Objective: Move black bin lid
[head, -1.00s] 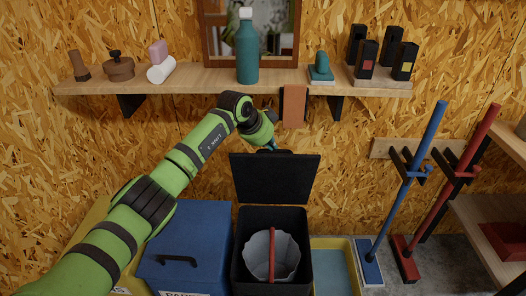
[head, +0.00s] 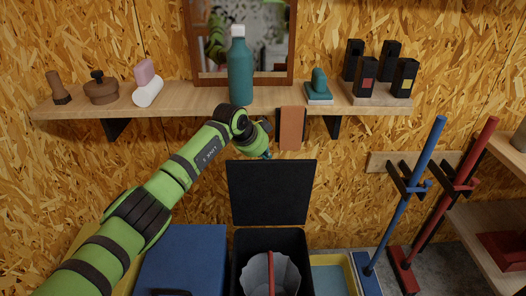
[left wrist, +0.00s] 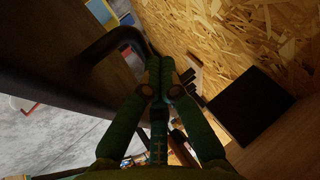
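The black bin lid (head: 272,192) stands raised, close to upright, at the back of the black bin (head: 240,262) in the head view. In the left wrist view, a dark panel with a curved black handle (left wrist: 108,45), apparently the lid, lies to the left of the left gripper (left wrist: 160,62). Its two green fingers are together, with nothing clearly between them, beside the handle. My right gripper is in neither view.
A grey bucket liner with a red handle (head: 270,270) sits in the bin. A blue bin (head: 185,255) is to its left, a yellow-rimmed tray (head: 330,272) to its right. Above, a wooden shelf (head: 200,103) carries a teal bottle (head: 240,70). A brown strip (head: 291,130) hangs beneath it.

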